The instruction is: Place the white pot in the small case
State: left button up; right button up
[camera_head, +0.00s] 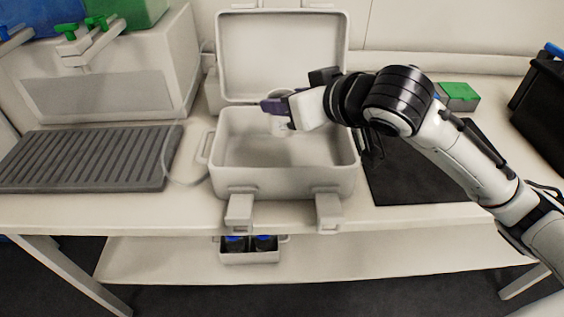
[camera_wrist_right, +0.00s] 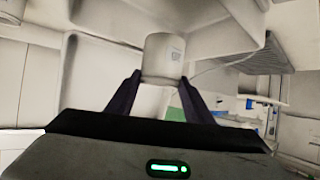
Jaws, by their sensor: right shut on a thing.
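The small case (camera_head: 283,184) is a pale grey-white box standing open on the bench, its lid (camera_head: 283,55) raised at the back. My right gripper (camera_head: 272,107) reaches in from the right over the back part of the case. The gripper partly hides the pot in the head view. My left gripper is not in view.
A grey ribbed rack (camera_head: 85,158) lies left of the case, before a white machine (camera_head: 105,85). A dark mat (camera_head: 415,180) and a green-topped box (camera_head: 460,96) are on the right. A small tray with blue-capped bottles (camera_head: 249,257) is on the lower shelf.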

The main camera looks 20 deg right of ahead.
notch_tip(320, 180, down, 9)
jog(key=shift+f+b, duration=0.2)
jog(key=shift+b, duration=0.75)
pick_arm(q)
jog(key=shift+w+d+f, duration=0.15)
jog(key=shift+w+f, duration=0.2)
pick_arm(e)
jog(key=shift+f, duration=0.1)
jog(key=shift+f, duration=0.1)
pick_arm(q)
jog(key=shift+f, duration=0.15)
pick_arm(e)
jog(key=o, duration=1.1)
